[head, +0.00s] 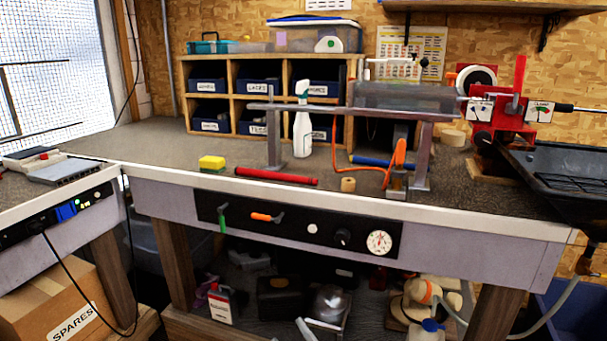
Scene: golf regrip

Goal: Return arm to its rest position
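Neither of my arms or grippers shows in the head view. The workbench (150,140) fills the middle of the view. A red rod-like grip (276,176) lies near its front edge, and a blue one (372,161) lies farther back under a metal stand (274,140). A white spray bottle (302,128) stands upright behind the stand's left leg. A yellow sponge (212,163) lies to the left. A red vise (505,112) is at the right, with a dark shaft (580,108) reaching out of it to the right.
A small tan roll (348,184) and an orange hose (366,167) lie near the stand. A black tray (570,160) with a grille juts out at the right. A lower side bench (60,185) stands at the left. The bench top's left part is clear.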

